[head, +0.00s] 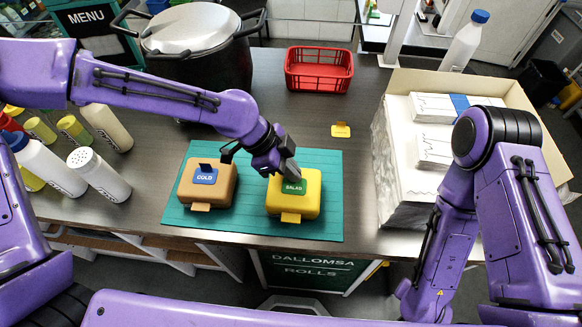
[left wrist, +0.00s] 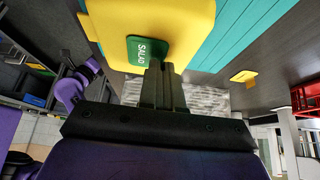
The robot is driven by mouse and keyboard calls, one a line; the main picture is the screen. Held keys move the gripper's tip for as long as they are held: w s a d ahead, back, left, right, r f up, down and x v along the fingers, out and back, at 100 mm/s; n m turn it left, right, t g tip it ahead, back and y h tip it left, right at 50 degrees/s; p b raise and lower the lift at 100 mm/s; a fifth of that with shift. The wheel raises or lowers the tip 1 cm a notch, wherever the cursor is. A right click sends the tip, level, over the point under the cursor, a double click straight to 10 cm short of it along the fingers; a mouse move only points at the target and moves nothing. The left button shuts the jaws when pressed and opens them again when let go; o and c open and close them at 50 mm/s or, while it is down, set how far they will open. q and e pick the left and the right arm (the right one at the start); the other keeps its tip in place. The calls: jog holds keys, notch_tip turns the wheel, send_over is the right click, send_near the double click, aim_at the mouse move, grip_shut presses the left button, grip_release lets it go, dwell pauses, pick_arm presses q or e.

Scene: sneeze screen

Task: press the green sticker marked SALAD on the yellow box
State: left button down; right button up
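The yellow box (head: 310,203) stands on the right part of a teal mat (head: 240,226). The green sticker marked SALAD (head: 293,188) lies on its lid; the left wrist view shows it too (left wrist: 136,50), near the box's edge. My left gripper (head: 289,172) is over the lid, tips pointing down at the sticker. In the left wrist view its fingers (left wrist: 160,68) are together, with the tips at the sticker's edge. I cannot tell whether they touch it, and nothing shows between them. My right arm is at the right; its gripper is out of view.
A brown box (head: 221,190) with a blue COLD sticker (head: 205,176) stands left of the yellow one. A small yellow piece (head: 341,130) lies behind the mat. A large pot (head: 205,68), red basket (head: 319,70), bottles (head: 98,175) and open carton (head: 532,128) surround the mat.

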pick_arm(q)
jog(key=c, duration=1.3)
grip_release()
jog(key=shift+o, duration=0.2)
jog(key=b+v, duration=0.1)
jog(key=v, duration=0.9)
jog(key=shift+a+r, duration=0.15)
jog(key=shift+r, duration=0.1)
